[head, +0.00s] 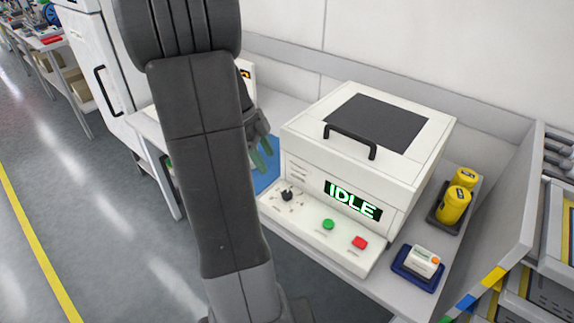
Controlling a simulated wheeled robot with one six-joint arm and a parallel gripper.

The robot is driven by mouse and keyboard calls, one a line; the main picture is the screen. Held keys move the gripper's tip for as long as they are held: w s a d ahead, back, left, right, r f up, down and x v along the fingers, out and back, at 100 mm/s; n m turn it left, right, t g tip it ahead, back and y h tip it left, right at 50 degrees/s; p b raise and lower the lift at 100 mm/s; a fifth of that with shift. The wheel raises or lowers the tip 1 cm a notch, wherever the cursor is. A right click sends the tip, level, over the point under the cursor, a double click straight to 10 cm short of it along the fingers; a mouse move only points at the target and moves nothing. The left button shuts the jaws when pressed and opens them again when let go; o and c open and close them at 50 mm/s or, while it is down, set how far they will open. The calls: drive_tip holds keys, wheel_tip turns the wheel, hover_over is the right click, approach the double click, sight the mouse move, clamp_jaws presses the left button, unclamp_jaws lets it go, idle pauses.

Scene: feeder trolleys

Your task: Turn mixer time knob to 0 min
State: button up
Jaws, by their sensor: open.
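The mixer (300,141) is a white box with a dark lid window and a black handle. Its display (352,200) reads IDLE in green. A small black knob (287,195) stands at the left of its sloped front panel, with marks around it too small to read. A green button and a red button are to its right. My gripper (262,158) is open and empty, with greenish fingers, left of the mixer and up and left of the knob, apart from it. My arm hides part of the gripper and the bench behind it.
A blue mat (266,179) lies left of the mixer. A blue tray (405,277) with a small white device and yellow canisters (453,205) are at the right. Racks stand at the far right. A white cabinet (90,60) is at the left, with open floor before it.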

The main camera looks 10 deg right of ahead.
drive_tip(key=w, duration=0.1)
approach(286, 193)
drive_tip(key=shift+m, duration=0.4)
drive_tip(key=x, duration=0.8)
drive_tip(key=c, duration=1)
